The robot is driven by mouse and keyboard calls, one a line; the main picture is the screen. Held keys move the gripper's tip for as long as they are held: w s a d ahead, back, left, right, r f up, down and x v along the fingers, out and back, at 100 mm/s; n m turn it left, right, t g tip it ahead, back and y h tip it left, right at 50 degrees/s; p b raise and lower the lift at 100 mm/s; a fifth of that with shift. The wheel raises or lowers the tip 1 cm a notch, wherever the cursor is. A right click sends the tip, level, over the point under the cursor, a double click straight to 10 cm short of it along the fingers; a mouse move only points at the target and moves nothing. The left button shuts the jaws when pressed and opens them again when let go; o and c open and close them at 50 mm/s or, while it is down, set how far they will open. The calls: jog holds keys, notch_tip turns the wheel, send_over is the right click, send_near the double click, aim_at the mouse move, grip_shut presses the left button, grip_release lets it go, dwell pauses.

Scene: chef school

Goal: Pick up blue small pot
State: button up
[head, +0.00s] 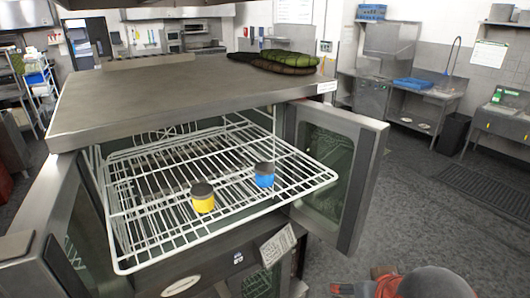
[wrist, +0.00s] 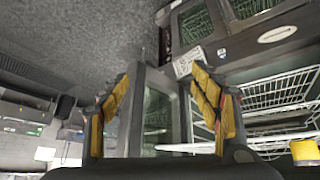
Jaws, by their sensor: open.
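The blue small pot (head: 265,177) stands upright on the pulled-out white wire rack (head: 150,243) in the head view. It is blue with a dark top. A similar yellow pot (head: 203,203) stands to its left, nearer the front. My gripper shows in the wrist view (wrist: 163,95), with its two yellow-padded fingers spread wide and nothing between them. It is apart from the rack, and the yellow pot shows at the right edge of that view (wrist: 304,152). The blue pot is not visible in the wrist view.
The rack sticks out of a steel oven (head: 180,90). Its open door (head: 362,190) stands upright to the right of the rack, and another door panel is at the left. Grey floor (head: 430,215) is open on the right.

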jog(key=w+a+r+t+p, duration=0.1)
jog(key=w+r+t+p, duration=0.1)
jog(key=w+r+p, duration=0.35)
jog(key=n+t+y, duration=0.4)
jog(key=y, duration=0.1)
send_near(264, 172)
jog(key=x, duration=0.3)
jog(key=f+x, duration=0.1)
jog(key=x, duration=0.1)
jog(key=shift+w+d+f+b, duration=0.2)
jog(key=shift+w+d+b, duration=0.05)
jog(key=shift+b, duration=0.1)
jog(key=x, duration=0.7)
jog(key=shift+w, duration=0.4)
jog(key=shift+s+d+r, duration=0.1)
jog(key=c, duration=0.3)
jog(key=c, duration=1.1)
